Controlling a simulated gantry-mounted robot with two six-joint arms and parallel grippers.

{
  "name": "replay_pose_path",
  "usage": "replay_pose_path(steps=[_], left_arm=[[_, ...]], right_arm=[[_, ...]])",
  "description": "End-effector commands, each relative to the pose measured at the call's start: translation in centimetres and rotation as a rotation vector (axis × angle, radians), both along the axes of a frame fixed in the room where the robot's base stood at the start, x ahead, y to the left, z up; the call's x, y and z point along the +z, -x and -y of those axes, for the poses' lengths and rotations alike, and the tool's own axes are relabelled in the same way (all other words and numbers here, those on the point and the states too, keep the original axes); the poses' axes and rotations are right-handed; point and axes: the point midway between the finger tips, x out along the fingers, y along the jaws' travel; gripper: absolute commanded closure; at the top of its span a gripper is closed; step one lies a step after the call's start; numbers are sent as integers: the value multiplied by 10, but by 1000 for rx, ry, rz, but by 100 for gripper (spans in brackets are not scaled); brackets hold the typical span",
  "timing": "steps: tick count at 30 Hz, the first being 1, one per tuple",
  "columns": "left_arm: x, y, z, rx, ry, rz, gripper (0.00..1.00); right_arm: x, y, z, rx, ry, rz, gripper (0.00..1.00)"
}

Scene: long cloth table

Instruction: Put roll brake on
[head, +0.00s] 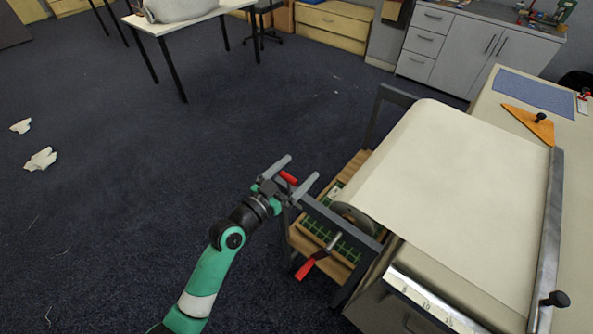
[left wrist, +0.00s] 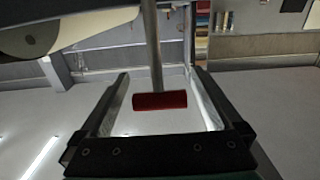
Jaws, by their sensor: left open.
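A red lever handle (head: 288,177) sits at the left end of the roll stand. My left gripper (head: 304,167) is open, with the handle between its two fingers. In the left wrist view, the red grip (left wrist: 160,101) lies across the gap of my left gripper (left wrist: 160,74), on a grey rod, with space on both sides. The cloth roll (head: 352,217) lies behind the stand's grey bar, its cloth (head: 440,165) drawn over the table. A second red handle, on a crank (head: 306,268), hangs at the near side. My right gripper is out of view.
A wooden shelf (head: 345,272) with green grid pieces is below the roll. The dark carpet (head: 130,180) at left is mostly clear.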

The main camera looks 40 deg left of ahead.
Motion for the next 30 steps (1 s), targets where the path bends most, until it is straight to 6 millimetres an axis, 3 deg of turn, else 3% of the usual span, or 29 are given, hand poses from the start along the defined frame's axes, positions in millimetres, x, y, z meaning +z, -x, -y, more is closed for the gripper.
replay_pose_path(steps=[8, 25, 30], left_arm=[[0, -3, 0, 0, 0, 0, 0], [0, -3, 0, 0, -1, 0, 100], [0, -3, 0, 0, -1, 0, 100]], right_arm=[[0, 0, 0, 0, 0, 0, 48], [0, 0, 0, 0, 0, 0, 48], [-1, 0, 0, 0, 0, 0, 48]])
